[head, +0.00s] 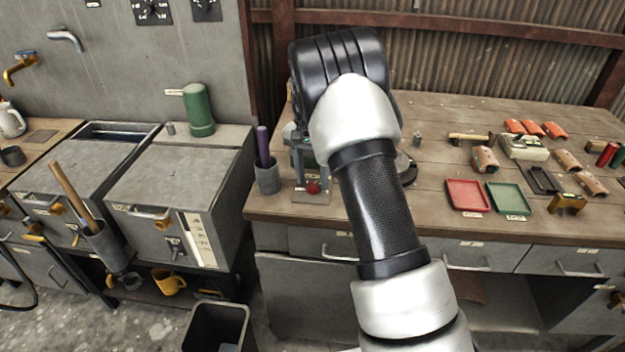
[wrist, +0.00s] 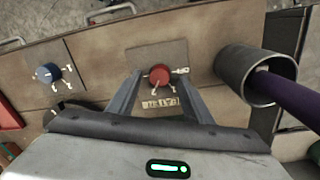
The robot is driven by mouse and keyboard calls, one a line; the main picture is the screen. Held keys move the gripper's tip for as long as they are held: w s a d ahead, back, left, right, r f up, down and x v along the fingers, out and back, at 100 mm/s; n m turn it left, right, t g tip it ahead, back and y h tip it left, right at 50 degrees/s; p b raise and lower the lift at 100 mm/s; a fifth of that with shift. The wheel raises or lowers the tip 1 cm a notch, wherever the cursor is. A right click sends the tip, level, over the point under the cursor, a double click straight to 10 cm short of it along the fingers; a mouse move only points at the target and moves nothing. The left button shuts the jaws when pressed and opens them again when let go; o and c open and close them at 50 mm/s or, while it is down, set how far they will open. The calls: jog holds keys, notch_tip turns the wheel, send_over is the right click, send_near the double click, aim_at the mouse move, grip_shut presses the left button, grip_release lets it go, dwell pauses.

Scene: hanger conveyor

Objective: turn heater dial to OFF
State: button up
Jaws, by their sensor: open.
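A red round knob (wrist: 160,75) sits on a grey square plate (wrist: 150,55) with white marks and a small lettered label (wrist: 160,103) that I cannot read surely. In the head view the red knob (head: 313,187) is at the bench's front left. My gripper (wrist: 160,80) is open. Its two fingers are on either side of the red knob in the wrist view, apart from it as far as I can see. A blue knob (wrist: 47,73) with white marks is to the left. I cannot tell which knob is the heater's. The arm mostly hides my gripper in the head view.
A grey cup (head: 267,178) with a purple-handled tool stands close beside the red knob; the cup (wrist: 250,75) is right of my fingers in the wrist view. Two black dial plates (head: 152,10) (head: 207,8) are on the back wall. Red (head: 467,195) and green trays (head: 508,198) lie to the right.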

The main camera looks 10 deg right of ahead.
jog(key=shift+f, duration=0.5)
jog(key=c, duration=1.1)
jog(key=shift+o, duration=0.2)
